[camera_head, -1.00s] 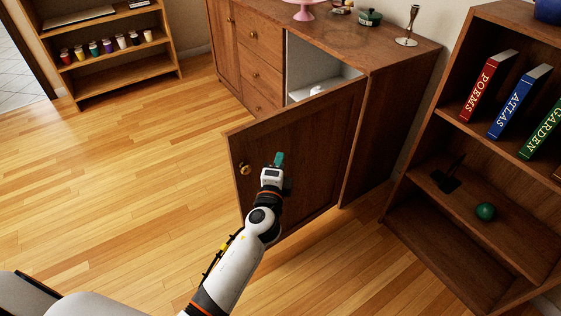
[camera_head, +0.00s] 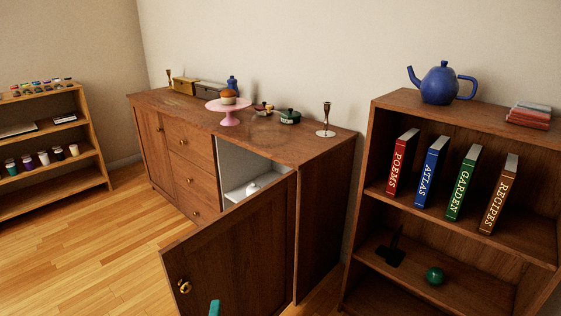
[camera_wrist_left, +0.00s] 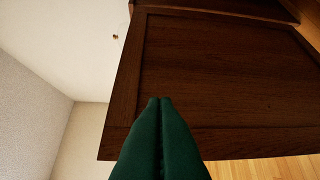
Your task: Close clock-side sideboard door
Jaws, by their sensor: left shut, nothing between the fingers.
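The brown wooden sideboard (camera_head: 265,138) stands against the wall. Its right-hand door (camera_head: 240,252) is swung wide open, with a brass knob (camera_head: 184,286) near its free edge. The white interior (camera_head: 240,172) shows behind the door. Only the green tip of my left gripper (camera_head: 214,308) shows at the bottom edge of the head view, in front of the door. In the left wrist view my left gripper (camera_wrist_left: 160,100) is shut and empty, its fingers pointing at the door's panel (camera_wrist_left: 215,65). I cannot tell whether it touches. My right gripper is not in view.
A bookcase (camera_head: 372,140) with books and a blue teapot (camera_head: 440,84) stands to the right of the sideboard. A pink cake stand (camera_head: 229,117) and a candlestick (camera_head: 326,118) are on the sideboard top. Wooden floor (camera_head: 95,245) at left is clear. I see no clock.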

